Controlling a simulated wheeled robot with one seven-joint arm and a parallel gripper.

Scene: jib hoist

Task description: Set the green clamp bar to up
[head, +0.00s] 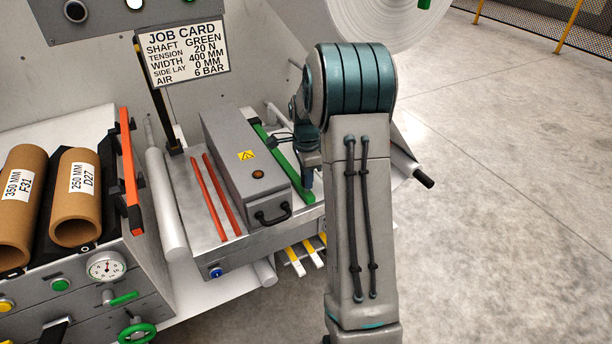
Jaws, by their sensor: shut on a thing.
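The green clamp bar (292,172) is a long, straight green bar lying along the right side of the grey box. It slopes from the back down to its near end, close to my arm. My gripper (308,184) is small in the head view and partly covered by my arm. It points down at the near part of the green bar and looks shut on it. The fingertips and the exact contact are hard to see.
A grey box (240,165) with a black handle (272,215) stands left of the bar. Two red bars (216,195) lie beside it. An orange bar (130,170) and cardboard cores (77,200) are further left. A white roll (385,20) is behind. Floor at right is clear.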

